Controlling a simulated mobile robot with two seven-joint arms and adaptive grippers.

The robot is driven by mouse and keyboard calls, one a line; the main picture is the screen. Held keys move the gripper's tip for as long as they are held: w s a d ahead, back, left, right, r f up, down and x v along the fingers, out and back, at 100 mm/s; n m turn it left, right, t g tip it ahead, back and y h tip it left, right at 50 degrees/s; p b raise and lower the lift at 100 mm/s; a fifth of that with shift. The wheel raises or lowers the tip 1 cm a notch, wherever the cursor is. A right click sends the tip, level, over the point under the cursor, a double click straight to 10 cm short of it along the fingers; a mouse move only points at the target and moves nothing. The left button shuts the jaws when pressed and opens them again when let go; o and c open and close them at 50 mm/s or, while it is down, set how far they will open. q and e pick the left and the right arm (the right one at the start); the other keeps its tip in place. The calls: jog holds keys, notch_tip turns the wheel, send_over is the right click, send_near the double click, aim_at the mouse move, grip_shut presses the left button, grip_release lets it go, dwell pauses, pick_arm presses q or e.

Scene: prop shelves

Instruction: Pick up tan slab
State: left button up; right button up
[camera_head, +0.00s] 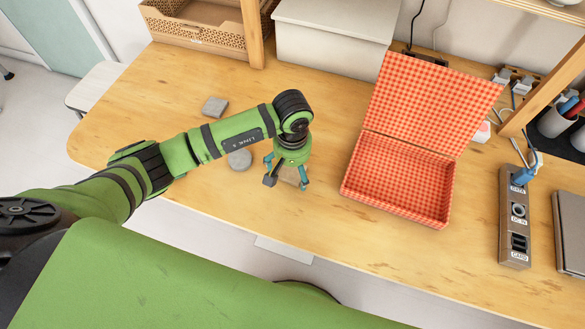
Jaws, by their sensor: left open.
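The tan slab (291,176) lies on the wooden table below my left gripper (286,183), mostly hidden by it. Its colour is close to that of the wood, so its outline is hard to make out. My left gripper points down with its fingers spread on either side of the slab. It is open and holds nothing. I cannot tell whether its fingers touch the slab or the table. My right gripper is not in view.
A grey square block (215,106) and a grey round piece (240,158) lie left of my left gripper. An open red checked box (400,185) stands to the right. Beyond it are a socket panel (515,215) and a laptop (572,230). The front middle table is clear.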

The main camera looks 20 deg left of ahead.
pick_arm(q)
jog(key=c, duration=1.7)
